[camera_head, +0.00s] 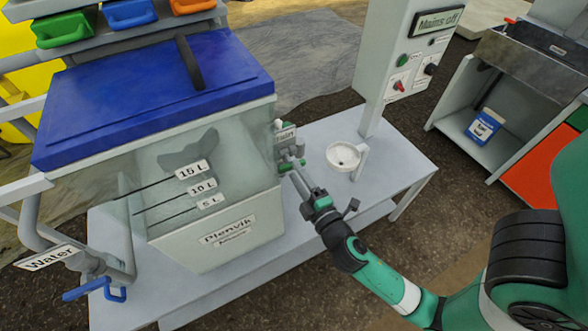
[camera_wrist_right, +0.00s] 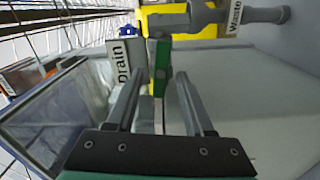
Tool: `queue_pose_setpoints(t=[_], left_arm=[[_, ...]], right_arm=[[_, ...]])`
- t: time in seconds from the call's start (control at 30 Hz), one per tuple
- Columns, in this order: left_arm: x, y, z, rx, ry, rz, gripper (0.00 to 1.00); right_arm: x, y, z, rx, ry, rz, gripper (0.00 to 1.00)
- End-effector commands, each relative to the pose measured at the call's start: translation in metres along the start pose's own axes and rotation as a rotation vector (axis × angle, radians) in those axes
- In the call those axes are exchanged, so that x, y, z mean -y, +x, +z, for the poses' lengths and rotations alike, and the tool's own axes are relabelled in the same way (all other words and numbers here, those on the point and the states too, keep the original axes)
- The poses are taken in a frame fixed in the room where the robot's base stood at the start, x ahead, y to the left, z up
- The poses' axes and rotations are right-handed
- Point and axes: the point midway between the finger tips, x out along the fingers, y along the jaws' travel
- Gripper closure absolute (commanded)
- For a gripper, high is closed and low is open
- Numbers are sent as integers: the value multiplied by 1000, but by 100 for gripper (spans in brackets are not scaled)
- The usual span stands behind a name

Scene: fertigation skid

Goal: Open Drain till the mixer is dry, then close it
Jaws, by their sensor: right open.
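The mixer (camera_head: 240,165) is a clear-walled tank with a blue lid, marked 15 L, 10 L and 5 L; I cannot make out a clear liquid level in it. On its right side, beside the Drain label (camera_head: 285,135), sits the drain valve with a green handle (camera_head: 286,167). My right gripper (camera_head: 297,178) is open at this valve. In the right wrist view the green handle (camera_wrist_right: 162,66) lies between or just beyond the open fingertips (camera_wrist_right: 158,74), near the Drain label (camera_wrist_right: 123,64); I cannot tell whether they touch. My left gripper is not in view.
A white cup (camera_head: 343,156) stands on the bench (camera_head: 395,165) right of the valve. Behind it is a panel reading Mains off (camera_head: 437,22). A Water pipe with a blue handle (camera_head: 88,289) is at front left. A Waste label (camera_wrist_right: 235,18) shows on a grey pipe.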

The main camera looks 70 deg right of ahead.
Motion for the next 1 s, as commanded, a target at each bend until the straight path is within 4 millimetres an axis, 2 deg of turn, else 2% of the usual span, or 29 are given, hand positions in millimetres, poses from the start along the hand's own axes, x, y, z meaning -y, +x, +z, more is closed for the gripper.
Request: queue_pose_setpoints(t=[0.13, 0.43, 0.47, 0.73, 1.0], left_arm=[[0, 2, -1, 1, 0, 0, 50], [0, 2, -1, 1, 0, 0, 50], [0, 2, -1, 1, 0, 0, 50], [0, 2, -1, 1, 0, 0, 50], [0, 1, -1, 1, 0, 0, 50]], right_arm=[[0, 17, 0, 1, 0, -1, 48], [1, 20, 0, -2, 0, -1, 48], [1, 20, 0, -1, 0, -1, 51], [1, 20, 0, -1, 0, -2, 100], [1, 20, 0, -1, 2, -2, 100]])
